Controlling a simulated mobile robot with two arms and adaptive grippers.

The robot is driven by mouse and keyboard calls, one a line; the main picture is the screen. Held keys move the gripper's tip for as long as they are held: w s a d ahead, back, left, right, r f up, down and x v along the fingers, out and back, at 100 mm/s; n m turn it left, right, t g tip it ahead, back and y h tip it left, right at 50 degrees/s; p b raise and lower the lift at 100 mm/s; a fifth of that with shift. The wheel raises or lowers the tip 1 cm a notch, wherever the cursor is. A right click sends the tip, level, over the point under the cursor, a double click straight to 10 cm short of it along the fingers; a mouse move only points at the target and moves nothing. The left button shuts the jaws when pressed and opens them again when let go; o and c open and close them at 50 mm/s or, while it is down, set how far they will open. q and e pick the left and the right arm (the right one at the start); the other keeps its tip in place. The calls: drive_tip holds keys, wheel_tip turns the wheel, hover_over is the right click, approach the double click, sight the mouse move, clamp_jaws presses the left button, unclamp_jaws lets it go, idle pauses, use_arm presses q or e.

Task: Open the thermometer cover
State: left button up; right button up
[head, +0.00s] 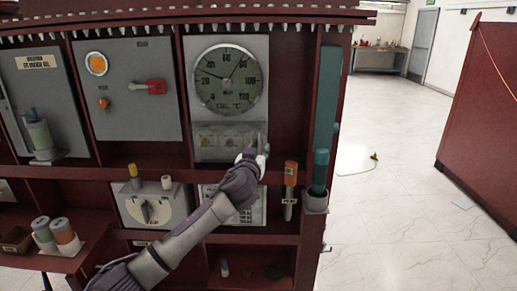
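My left wrist and forearm hide part of the panel below. My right gripper is not in view.
A red switch (154,87) and orange lamp (96,64) are on the panel to the left. An orange-handled tool (290,173) and a teal cylinder (320,171) stand to the right of my gripper. Open tiled floor (385,190) lies beyond the cabinet's right edge.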

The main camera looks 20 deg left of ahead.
use_arm(q)
drive_tip(key=shift+w, duration=0.1)
drive_tip(key=shift+c, duration=0.3)
clamp_jaws()
